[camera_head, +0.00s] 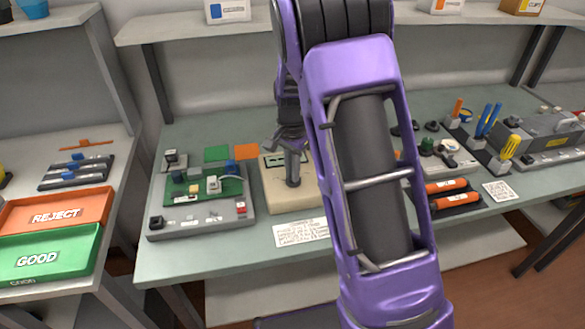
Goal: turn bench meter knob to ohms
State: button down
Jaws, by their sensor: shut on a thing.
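The bench meter (274,198) is a beige box on the grey-green bench, left of the middle in the head view. A small display shows at its back, partly covered by my arm. My gripper (292,182) points down onto the top of the meter, with its fingers shut on the knob. The knob is hidden by the fingers, so its pointing direction and any dial marks cannot be read. My purple arm covers the meter's right side.
A grey test fixture with a green board (205,190) stands close left of the meter. A printed card (301,232) lies in front. Orange-and-black cartridges (446,187) lie to the right. Green (45,252) and orange trays (56,211) stand on the left bench.

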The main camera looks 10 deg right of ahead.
jog(key=shift+m, duration=0.6)
jog(key=shift+w, duration=0.1)
jog(key=c, duration=0.9)
grip_release()
jog(key=shift+r, duration=0.1)
notch_tip(320, 180, up, 17)
jog(key=shift+r+p, duration=0.15)
jog(key=shift+p, duration=0.35)
